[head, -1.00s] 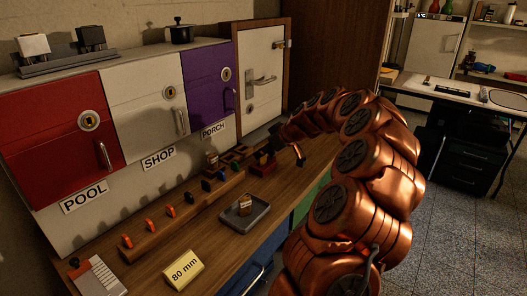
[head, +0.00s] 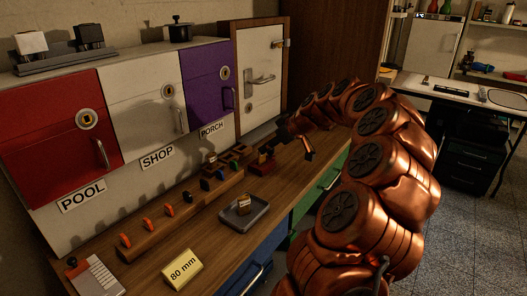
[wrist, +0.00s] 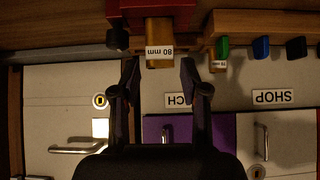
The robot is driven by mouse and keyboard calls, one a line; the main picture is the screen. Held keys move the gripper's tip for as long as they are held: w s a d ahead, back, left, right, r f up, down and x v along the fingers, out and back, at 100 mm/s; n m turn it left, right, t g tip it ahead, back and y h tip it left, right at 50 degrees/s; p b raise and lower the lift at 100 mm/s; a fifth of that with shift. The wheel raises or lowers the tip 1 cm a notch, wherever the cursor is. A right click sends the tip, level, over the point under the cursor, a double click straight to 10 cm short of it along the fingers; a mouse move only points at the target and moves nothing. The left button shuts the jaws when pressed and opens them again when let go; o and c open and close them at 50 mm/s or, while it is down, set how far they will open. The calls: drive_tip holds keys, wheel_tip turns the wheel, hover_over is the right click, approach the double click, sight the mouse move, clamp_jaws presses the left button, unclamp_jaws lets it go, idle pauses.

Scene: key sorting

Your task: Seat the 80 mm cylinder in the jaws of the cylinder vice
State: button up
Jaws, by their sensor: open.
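In the wrist view, which is upside down, a brass cylinder (wrist: 158,62) with an "80 mm" label sits at the red vice (wrist: 182,16), its end sticking out. It appears to lie between the jaws; how deep it sits is hidden. My gripper (wrist: 159,76) is open, with one dark finger on each side of the cylinder's end and gaps showing between. In the head view the red vice (head: 262,166) stands on the bench near the far end. My gripper (head: 284,134) is small and dark there, just beyond the vice.
A grey tray (head: 262,209) holds a small brass-coloured piece (head: 243,201). A wooden rack (head: 150,237) carries several coloured keys. A yellow "80 mm" card (head: 182,268) lies in front. Red, white and purple lockers line the wall. Bare bench lies around the tray.

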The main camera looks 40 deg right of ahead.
drive_tip(key=v, duration=0.8)
drive_tip(key=s+a+f+n+g+y, duration=0.1)
drive_tip(key=s+a+f+g, duration=0.15)
drive_tip(key=a, duration=1.15)
drive_tip(key=s+a+f+g+y, duration=0.1)
drive_tip(key=s+a+g, duration=0.15)
drive_tip(key=a, duration=1.15)
drive_tip(key=s+a+f+g, duration=0.1)
drive_tip(key=s+a, duration=0.1)
drive_tip(key=s, duration=0.1)
drive_tip(key=s+a+f+g+h, duration=0.1)
drive_tip(key=s+a+f, duration=0.1)
drive_tip(key=s+a, duration=0.1)
drive_tip(key=s+a+f+g+b, duration=0.1)
drive_tip(key=s+a+f, duration=0.1)
drive_tip(key=s+a, duration=0.1)
drive_tip(key=shift+s+a+m, duration=0.15)
drive_tip(key=shift+s+m, duration=0.15)
drive_tip(key=shift+s, duration=0.15)
drive_tip(key=s+f+m+g+h, duration=0.1)
drive_tip(key=s+f, duration=0.2)
drive_tip(key=s, duration=0.4)
drive_tip(key=s+f+m+g+h, duration=0.2)
drive_tip(key=s+f, duration=0.1)
drive_tip(key=s, duration=0.5)
drive_tip(key=shift+a+f, duration=0.15)
drive_tip(key=shift+a, duration=0.1)
